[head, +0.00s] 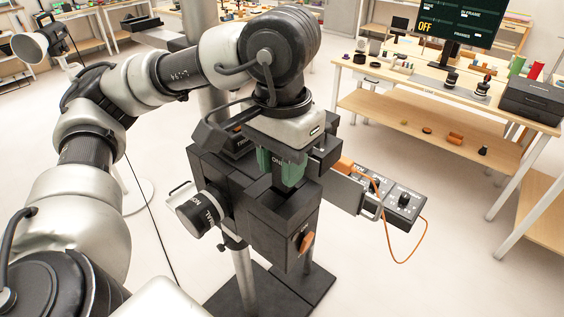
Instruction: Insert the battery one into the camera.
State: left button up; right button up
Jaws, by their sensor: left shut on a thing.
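The camera (285,222) is a large black box on a stand in the middle of the head view, with a lens (196,212) on its left side. The green battery (291,173), marked "ONE", is upright at the top of the camera. My left gripper (283,158) is above the camera, pointing down, and is shut on the battery. The battery's lower end is hidden by the camera's front wall, so I cannot tell how deep it sits. My right gripper is not in view.
A side panel with knobs (403,202) and an orange cable juts out to the camera's right. A wooden table (400,78) at the right holds a monitor (459,22) reading "OFF", a black case (531,100) and small props. Open floor lies between.

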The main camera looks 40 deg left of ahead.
aim_at(282, 190)
pick_arm(q)
jog(key=shift+f+b, duration=0.45)
jog(key=shift+b, duration=0.25)
dwell(1.1)
jog(key=shift+f+b, duration=1)
jog(key=shift+b, duration=0.3)
dwell(1.8)
jog(key=shift+s+f, duration=0.15)
jog(key=shift+f, duration=0.15)
dwell(0.8)
jog(key=o, duration=1)
jog(key=shift+d, duration=0.45)
jog(key=shift+a, duration=0.3)
jog(key=shift+c, duration=0.3)
jog(key=shift+o, duration=0.7)
